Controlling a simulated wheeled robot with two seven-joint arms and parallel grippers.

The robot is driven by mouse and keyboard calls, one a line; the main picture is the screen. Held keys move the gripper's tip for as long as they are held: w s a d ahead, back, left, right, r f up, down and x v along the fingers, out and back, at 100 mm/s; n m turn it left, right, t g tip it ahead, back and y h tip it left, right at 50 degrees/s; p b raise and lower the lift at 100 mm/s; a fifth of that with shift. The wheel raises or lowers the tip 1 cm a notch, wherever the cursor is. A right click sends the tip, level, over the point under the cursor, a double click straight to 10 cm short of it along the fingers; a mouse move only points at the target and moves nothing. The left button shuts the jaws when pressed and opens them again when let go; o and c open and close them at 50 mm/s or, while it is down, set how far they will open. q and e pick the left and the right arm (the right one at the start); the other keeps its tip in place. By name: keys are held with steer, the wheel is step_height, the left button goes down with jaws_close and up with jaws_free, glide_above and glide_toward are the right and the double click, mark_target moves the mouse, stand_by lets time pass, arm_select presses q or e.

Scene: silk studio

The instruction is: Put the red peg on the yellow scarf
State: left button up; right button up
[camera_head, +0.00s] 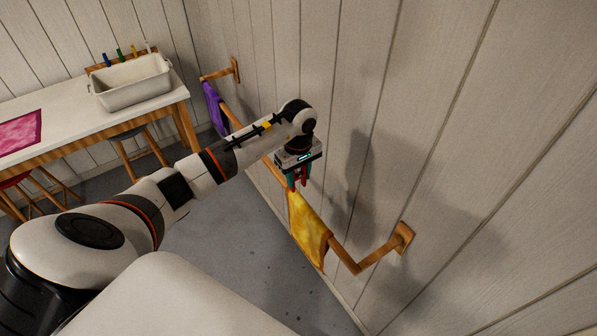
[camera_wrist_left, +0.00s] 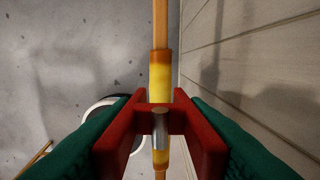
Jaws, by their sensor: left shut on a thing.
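The yellow scarf (camera_head: 310,230) hangs folded over a wooden rail along the wall. In the left wrist view, the scarf's top (camera_wrist_left: 160,75) wraps the rail in the middle of the picture. My left gripper (camera_head: 297,185), with green fingers, points down right above the scarf's far end. It is shut on the red peg (camera_wrist_left: 124,133), gripping it from both sides. The peg's metal spring (camera_wrist_left: 159,128) lies in line with the rail and scarf. The peg's two sides appear either side of the scarf; I cannot tell whether they touch it. My right gripper is not in view.
A purple scarf (camera_head: 214,106) hangs further along the rail (camera_head: 343,257). At the back left, a white table (camera_head: 60,118) carries a white tub (camera_head: 132,84) and a pink cloth (camera_head: 20,131), with several coloured pegs behind the tub. Stools stand below. The plank wall is close beside the rail.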

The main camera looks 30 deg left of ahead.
arm_select(q)
steer(key=b, duration=0.2)
glide_above(299, 198)
steer(key=shift+f, duration=2.45)
steer(key=shift+a+f+b, duration=0.1)
steer(key=shift+f+b, duration=1.5)
steer(key=shift+b, duration=0.2)
steer(key=shift+f, duration=0.1)
steer(key=shift+f+b, duration=0.3)
steer(key=shift+b, duration=0.2)
steer(key=o, duration=1)
steer(key=shift+o, duration=0.2)
steer(key=shift+r, duration=0.1)
